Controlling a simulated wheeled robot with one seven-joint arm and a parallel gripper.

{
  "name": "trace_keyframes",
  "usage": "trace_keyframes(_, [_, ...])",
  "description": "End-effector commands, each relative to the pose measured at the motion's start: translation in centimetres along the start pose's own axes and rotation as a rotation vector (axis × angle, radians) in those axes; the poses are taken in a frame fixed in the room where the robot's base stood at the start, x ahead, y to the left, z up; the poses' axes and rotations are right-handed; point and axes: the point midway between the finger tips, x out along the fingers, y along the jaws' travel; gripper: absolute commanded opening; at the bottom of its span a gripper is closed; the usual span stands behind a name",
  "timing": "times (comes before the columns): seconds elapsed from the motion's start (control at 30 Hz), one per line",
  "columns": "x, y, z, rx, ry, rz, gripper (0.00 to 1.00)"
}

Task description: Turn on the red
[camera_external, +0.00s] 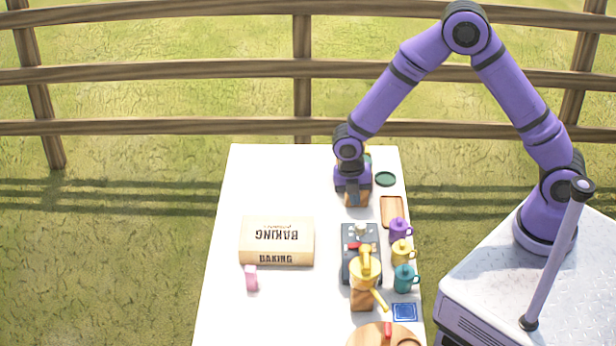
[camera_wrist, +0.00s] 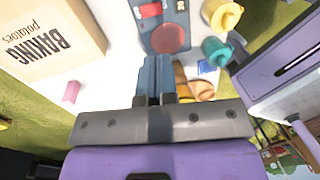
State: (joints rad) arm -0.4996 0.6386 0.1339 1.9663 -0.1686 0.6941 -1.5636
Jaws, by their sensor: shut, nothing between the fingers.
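A dark grey panel (camera_external: 347,268) lies on the white table and carries a small red switch-like piece (camera_external: 354,246). In the wrist view the panel (camera_wrist: 183,22) shows the red piece (camera_wrist: 150,10) near the top edge and a dull red disc (camera_wrist: 170,38) below it. I cannot tell whether either red part is on. My gripper (camera_external: 355,197) points down over the table, beyond the panel in the external view. Its fingers (camera_wrist: 153,68) are shut together and empty, apart from the disc in the wrist picture. Contact below the fingertips is unclear.
A yellow pot (camera_external: 366,268) covers part of the panel in the external view. Purple (camera_external: 397,231), yellow (camera_external: 401,251) and teal (camera_external: 404,278) mugs stand right of it. A baking box (camera_external: 277,241) and pink object (camera_external: 251,278) are left. The table's far left is clear.

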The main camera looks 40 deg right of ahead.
Motion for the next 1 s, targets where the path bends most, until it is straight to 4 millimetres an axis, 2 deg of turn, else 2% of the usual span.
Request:
trace_keyframes(0.1, [0.9,0.4,-0.5,-0.034,0.002,-0.008,0.0])
trace_keyframes(0.5, [1.1,0.5,-0.6,-0.043,0.003,-0.009,0.0])
trace_keyframes(0.63, [1.9,0.4,-0.6,-0.043,0.003,-0.011,0.0])
trace_keyframes(0.77, [3.7,0.3,-0.6,-0.043,0.003,-0.014,0.0])
trace_keyframes(1.0, [8.1,0.3,-0.6,-0.042,0.003,-0.013,0.0])
